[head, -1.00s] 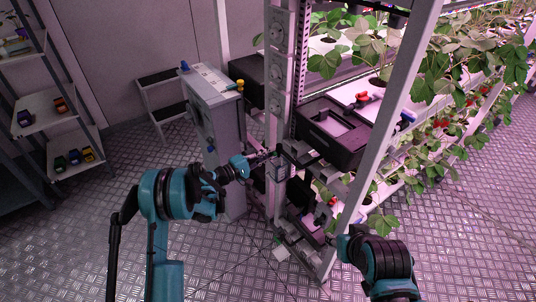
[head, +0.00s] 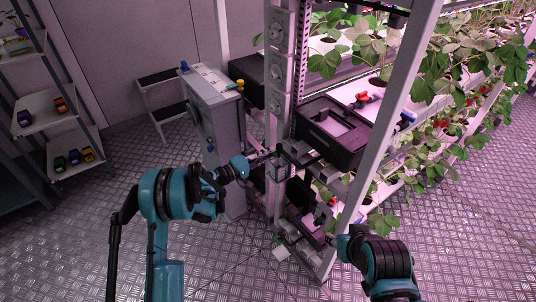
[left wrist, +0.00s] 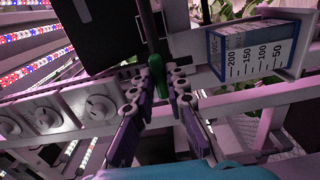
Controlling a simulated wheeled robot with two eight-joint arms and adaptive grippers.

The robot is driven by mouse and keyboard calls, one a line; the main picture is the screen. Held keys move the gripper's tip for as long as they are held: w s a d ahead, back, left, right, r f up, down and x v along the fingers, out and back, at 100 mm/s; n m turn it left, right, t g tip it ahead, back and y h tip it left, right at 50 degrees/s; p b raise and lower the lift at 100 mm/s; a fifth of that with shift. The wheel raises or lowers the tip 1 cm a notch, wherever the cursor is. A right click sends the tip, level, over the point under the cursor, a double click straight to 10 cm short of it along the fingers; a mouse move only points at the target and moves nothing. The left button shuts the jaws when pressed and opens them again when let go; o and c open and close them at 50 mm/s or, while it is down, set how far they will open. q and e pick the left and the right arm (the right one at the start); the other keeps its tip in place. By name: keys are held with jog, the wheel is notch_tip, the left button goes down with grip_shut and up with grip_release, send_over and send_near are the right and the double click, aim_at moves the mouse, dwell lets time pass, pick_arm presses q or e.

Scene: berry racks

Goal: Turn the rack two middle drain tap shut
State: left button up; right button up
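A green tap handle (left wrist: 157,68) shows in the left wrist view, at the lower end of a thin upright stem. My left gripper (left wrist: 157,90) has its two fingertips on either side of this handle, very close to it. I cannot tell whether the fingers press on it. In the head view my left gripper (head: 264,158) reaches the rack post (head: 277,95) at mid height; the handle is too small or hidden there.
A graduated container (left wrist: 255,50) with blue edging sits right of the handle in the left wrist view. Round grey knobs (left wrist: 97,107) line a rail at left. A black tray (head: 333,135) and leafy plants stand right of the post; a grey cabinet (head: 215,115) stands left.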

pick_arm(q)
jog(key=shift+o, duration=1.2)
jog(key=v, duration=1.2)
